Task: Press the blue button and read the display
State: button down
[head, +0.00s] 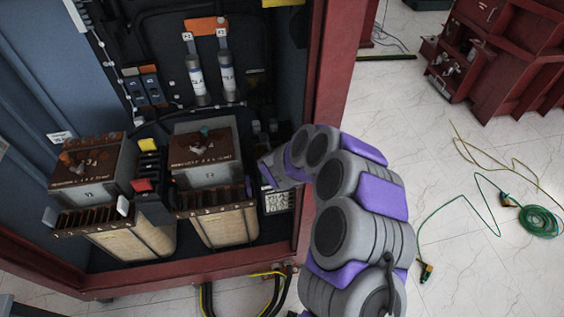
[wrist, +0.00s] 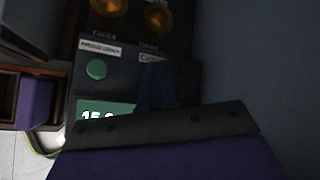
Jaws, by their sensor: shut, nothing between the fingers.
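The device panel (wrist: 75,95) is dark in the wrist view. A round green button (wrist: 96,69) sits at its upper left. A lit green display (wrist: 92,108) below it shows "15" and a further character, its lower part cut off by my gripper. My gripper (wrist: 157,68) is shut and empty, its dark fingers over the right of the panel, just below a partly covered label (wrist: 152,58). No blue button can be made out; that spot is hidden by the fingers. I cannot tell whether they touch the panel. In the head view my gripper (head: 268,172) reaches into the cabinet's right side.
The red cabinet frame (head: 328,95) stands close beside my arm. Two transformers (head: 205,170) (head: 92,182) and a black terminal block (head: 150,185) with red and yellow tops stand left.

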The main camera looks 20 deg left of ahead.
jog(key=shift+r, duration=0.1)
dwell(0.3)
jog(key=shift+r+p, duration=0.6)
jog(key=shift+r, duration=0.15)
jog(key=shift+r+p, duration=1.9)
jog(key=shift+r, duration=0.65)
jog(key=shift+f, duration=0.1)
